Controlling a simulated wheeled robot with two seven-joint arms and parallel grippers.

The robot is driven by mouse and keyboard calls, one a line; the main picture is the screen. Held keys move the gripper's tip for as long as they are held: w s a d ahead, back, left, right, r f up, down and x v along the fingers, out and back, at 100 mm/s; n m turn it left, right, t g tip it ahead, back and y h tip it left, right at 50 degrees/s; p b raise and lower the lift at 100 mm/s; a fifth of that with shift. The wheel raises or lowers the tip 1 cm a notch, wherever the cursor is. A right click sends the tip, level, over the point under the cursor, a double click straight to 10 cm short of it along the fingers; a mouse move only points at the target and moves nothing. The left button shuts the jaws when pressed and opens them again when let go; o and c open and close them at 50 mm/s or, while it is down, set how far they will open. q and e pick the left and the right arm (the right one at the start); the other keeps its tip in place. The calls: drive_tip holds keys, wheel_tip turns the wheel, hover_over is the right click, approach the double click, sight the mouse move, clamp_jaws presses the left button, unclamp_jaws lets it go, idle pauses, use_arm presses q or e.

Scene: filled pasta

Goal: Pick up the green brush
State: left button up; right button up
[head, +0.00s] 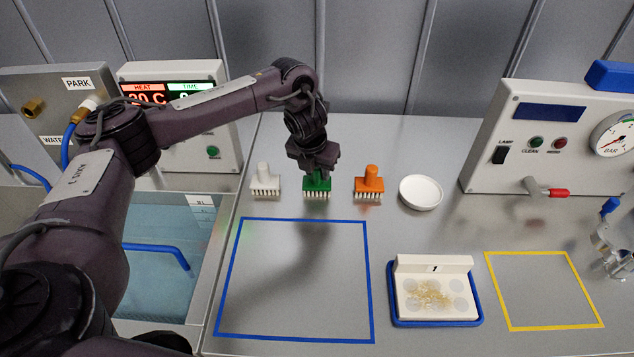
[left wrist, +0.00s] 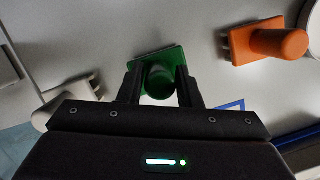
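The green brush (head: 317,184) stands bristles down on the steel worktop, between a white brush and an orange brush. My left gripper (head: 316,170) is directly above it, pointing down, and hides most of its handle. In the left wrist view the green brush (left wrist: 160,82) has its round handle between my two fingers (left wrist: 160,75), one on each side. The fingers are very close to the handle. I cannot tell whether they press on it or leave a thin gap. My right gripper is not in view.
The white brush (head: 265,181) and orange brush (head: 369,182) stand close on either side. A white dish (head: 421,192) is further right. A blue-outlined area (head: 295,280) in front is empty. A blue tray (head: 435,323) holds a white block with pasta. A water basin (head: 165,270) is left.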

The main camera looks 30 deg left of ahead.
use_arm(q)
clamp_jaws()
drive_tip(key=shift+r, duration=0.1)
drive_tip(key=shift+w+r, duration=0.1)
drive_tip(key=shift+r, duration=0.45)
wheel_tip(320, 180, up, 19)
drive_tip(key=p, duration=0.4)
drive_tip(key=shift+f, duration=0.1)
